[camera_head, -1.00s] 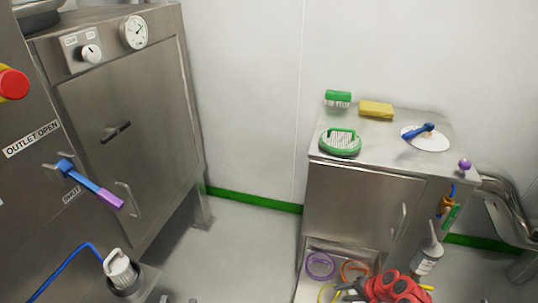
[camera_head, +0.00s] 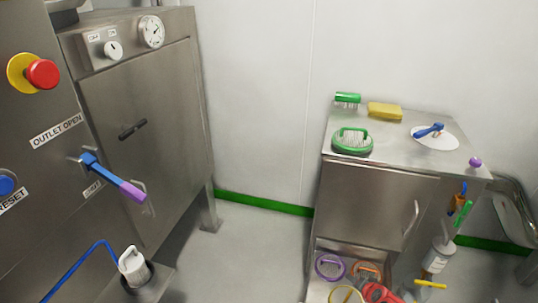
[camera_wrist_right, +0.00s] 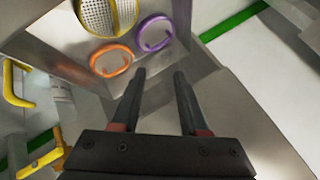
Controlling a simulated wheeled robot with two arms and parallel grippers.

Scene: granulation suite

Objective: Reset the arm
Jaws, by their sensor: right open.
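My right gripper (camera_wrist_right: 157,75) is open and empty in the right wrist view. Its two dark fingers point toward the cabinet's lower shelf. A purple ring (camera_wrist_right: 153,33) and an orange ring (camera_wrist_right: 111,60) lie beyond the fingertips, apart from them. My left gripper is not in view.
At left is a steel machine with a blue lever (camera_head: 103,174) and red button (camera_head: 42,74). Floor between is clear.

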